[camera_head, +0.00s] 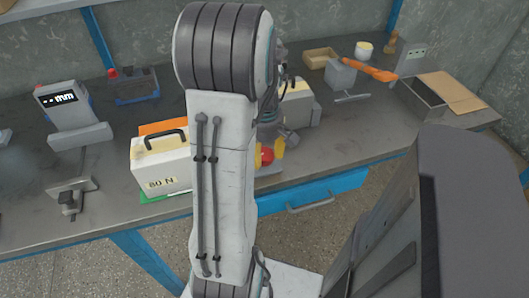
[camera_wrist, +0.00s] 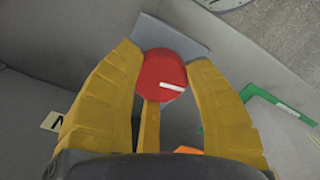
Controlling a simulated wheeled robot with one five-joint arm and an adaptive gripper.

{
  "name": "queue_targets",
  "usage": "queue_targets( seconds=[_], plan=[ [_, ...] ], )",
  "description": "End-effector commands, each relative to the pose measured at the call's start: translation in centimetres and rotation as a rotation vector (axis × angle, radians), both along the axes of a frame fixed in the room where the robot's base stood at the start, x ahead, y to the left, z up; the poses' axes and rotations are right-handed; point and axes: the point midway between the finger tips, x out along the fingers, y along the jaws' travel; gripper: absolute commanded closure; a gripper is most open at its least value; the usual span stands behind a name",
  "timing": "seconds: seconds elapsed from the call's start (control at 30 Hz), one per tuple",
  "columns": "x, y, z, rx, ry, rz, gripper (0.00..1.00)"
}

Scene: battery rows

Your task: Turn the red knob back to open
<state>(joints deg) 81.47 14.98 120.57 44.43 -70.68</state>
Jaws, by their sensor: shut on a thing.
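In the head view the knob (camera_head: 267,156) shows as a small red spot at the bench's front edge, beside the yellow fingers (camera_head: 273,151). My arm hides much of what is around it there.
A cream box marked "80 N" (camera_head: 160,165) with a dark handle stands just left of my arm. A grey "mm" gauge (camera_head: 66,106) stands further left. An orange tool (camera_head: 375,70) and an open box (camera_head: 420,97) are at the right. A blue drawer (camera_head: 312,190) is below the bench top.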

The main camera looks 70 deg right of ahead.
Motion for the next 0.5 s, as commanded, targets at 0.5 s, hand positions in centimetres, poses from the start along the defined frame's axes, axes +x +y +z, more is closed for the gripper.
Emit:
queue_targets(
  seconds=[0.5],
  plan=[
    [0.05, 0.12, -0.08, 0.002, 0.000, 0.492, 0.84]
  ],
)
